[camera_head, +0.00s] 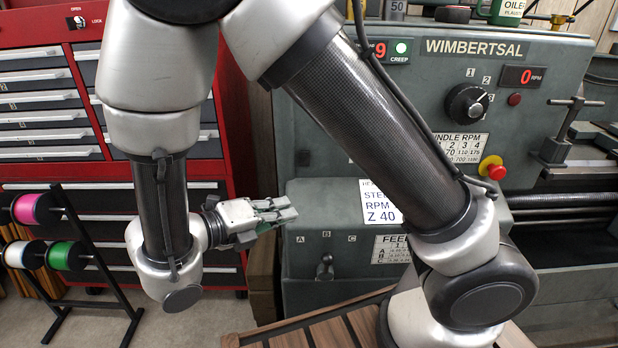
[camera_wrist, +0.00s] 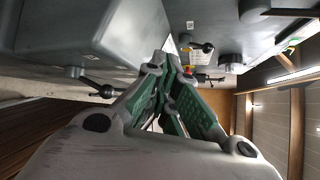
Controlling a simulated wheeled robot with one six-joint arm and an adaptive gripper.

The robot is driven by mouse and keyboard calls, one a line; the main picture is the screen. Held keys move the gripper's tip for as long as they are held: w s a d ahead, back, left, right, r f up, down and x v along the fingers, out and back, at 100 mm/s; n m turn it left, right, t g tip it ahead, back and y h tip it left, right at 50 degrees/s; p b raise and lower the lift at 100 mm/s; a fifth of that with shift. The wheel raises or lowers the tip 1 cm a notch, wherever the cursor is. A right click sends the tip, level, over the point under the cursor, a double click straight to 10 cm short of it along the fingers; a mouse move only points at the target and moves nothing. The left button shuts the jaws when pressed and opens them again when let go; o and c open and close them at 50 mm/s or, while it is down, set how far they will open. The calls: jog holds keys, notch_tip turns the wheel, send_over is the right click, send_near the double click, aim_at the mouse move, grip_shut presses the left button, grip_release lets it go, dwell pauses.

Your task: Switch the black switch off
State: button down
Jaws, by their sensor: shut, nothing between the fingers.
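A round black knob (camera_head: 467,104) with a light pointer mark sits on the grey lathe's front panel, with numbers around it. A small black lever (camera_head: 325,268) sits lower on the lathe, below letters A, B and C. I cannot tell for certain which of these is the black switch. My gripper (camera_head: 291,209) is left of the lathe's lower housing, apart from both controls, with its fingers pointing right. In the wrist view my gripper's green-padded fingers (camera_wrist: 171,62) come together at the tips, holding nothing. Black-handled levers (camera_wrist: 96,86) show beyond it, upside down.
A red emergency button (camera_head: 491,167) and a red speed display (camera_head: 522,77) reading 0 are on the lathe panel. A red tool cabinet (camera_head: 225,115) stands behind my arm. A spool rack (camera_head: 95,255) is at left. A slatted wooden surface (camera_head: 330,332) lies below.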

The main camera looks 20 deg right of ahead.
aim_at(305, 158)
jog(key=r+n, duration=0.1)
jog(key=n, duration=0.1)
jog(key=w+a+r+n+t, duration=0.1)
jog(key=n, duration=0.1)
jog(key=r+n+t, duration=0.1)
jog(key=n, duration=0.2)
jog(key=shift+w+a+r+h, duration=0.25)
jog(key=shift+w+h, duration=0.05)
jog(key=shift+h, duration=0.1)
jog(key=shift+d, duration=0.1)
jog(key=x, duration=0.9)
jog(key=shift+w+d, duration=0.15)
jog(key=shift+d, duration=0.25)
jog(key=shift+w+d+f, duration=0.15)
jog(key=shift+w+d, duration=0.05)
jog(key=shift+w, duration=0.4)
jog(key=shift+w+d+f, duration=0.15)
jog(key=shift+w+d, duration=0.1)
jog(key=shift+w, duration=0.35)
jog(key=shift+w+d+f, duration=0.1)
jog(key=shift+w+d, duration=0.1)
jog(key=shift+w, duration=0.55)
jog(key=shift+a, duration=0.1)
